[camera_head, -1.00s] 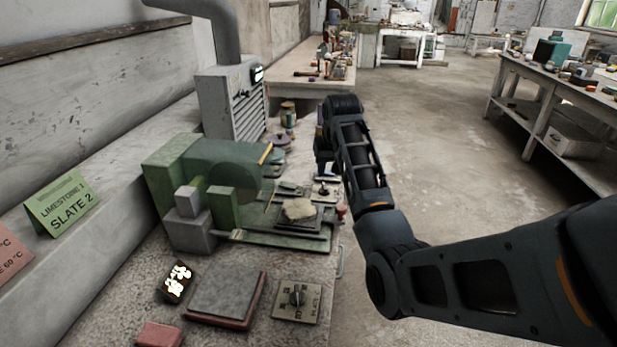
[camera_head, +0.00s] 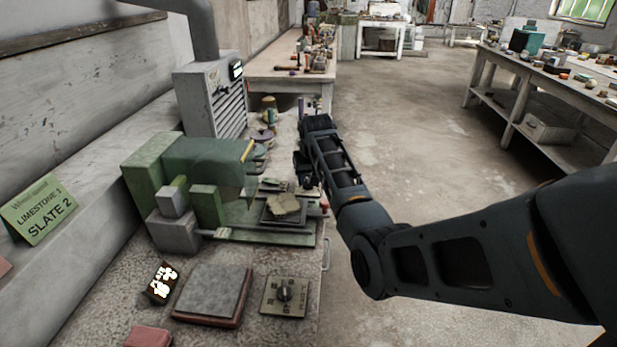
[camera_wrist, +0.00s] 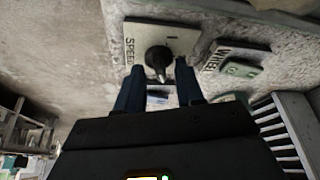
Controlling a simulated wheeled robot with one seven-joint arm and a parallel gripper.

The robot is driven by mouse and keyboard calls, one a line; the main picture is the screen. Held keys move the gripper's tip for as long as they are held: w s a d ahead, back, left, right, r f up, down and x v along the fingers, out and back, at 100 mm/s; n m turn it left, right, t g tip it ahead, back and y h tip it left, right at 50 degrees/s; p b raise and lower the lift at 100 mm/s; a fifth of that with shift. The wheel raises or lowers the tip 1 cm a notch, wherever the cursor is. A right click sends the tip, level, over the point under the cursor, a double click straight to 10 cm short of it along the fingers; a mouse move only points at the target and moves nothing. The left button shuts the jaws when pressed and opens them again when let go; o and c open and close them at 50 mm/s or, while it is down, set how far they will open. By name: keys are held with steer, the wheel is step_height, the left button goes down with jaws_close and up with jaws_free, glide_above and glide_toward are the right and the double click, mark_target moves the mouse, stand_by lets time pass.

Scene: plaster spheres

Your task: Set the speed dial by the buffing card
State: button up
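The speed dial (camera_wrist: 158,58) shows in the wrist view as a dark knob with a pale pointer on a light plate marked "SPEED", with a "1" on it. My gripper (camera_wrist: 160,75) is open there, one finger on each side of the knob's pointer end. I cannot tell whether the fingers touch the knob. In the head view my gripper is mostly hidden behind my own arm. A green card (camera_head: 39,209) leans at the left, reading "LIMESTONE 1" and "SLATE 2" under a small, hard-to-read heading.
A "WHEEL" plate (camera_wrist: 234,58) with a green button sits beside the speed plate. A green machine (camera_head: 205,165) stands on the stone bench, with another knob plate (camera_head: 285,296) and a grey slab (camera_head: 212,291) in front. A vented grey cabinet (camera_head: 209,100) stands behind.

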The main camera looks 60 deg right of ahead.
jaws_close()
